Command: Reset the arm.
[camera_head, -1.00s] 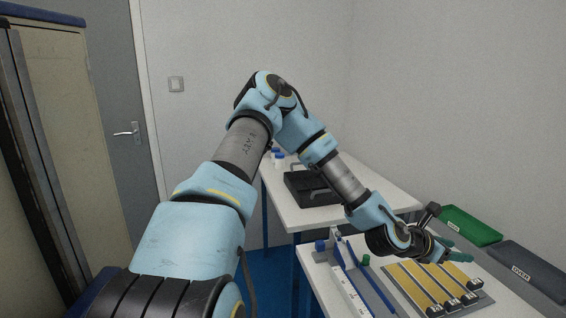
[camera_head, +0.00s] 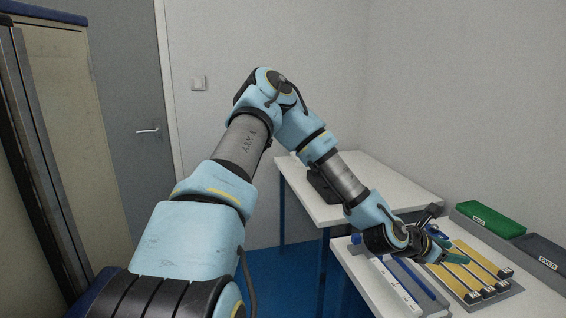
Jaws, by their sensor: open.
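My light-blue and grey arm (camera_head: 243,145) rises from the lower left, bends at a high elbow and reaches down to the right. My gripper (camera_head: 440,254) is open, with teal fingers, above the left part of a tray of yellow strips (camera_head: 466,262) on the near white table. I see nothing held between its fingers. Whether the fingers touch anything below cannot be told from this angle.
A green box (camera_head: 490,219) and a dark grey box (camera_head: 545,252) stand along the table's right side. A blue rod and a white ruler-like strip (camera_head: 398,287) lie left of the tray. A second white table (camera_head: 385,182) stands behind, carrying a dark device (camera_head: 322,186) mostly hidden by my arm.

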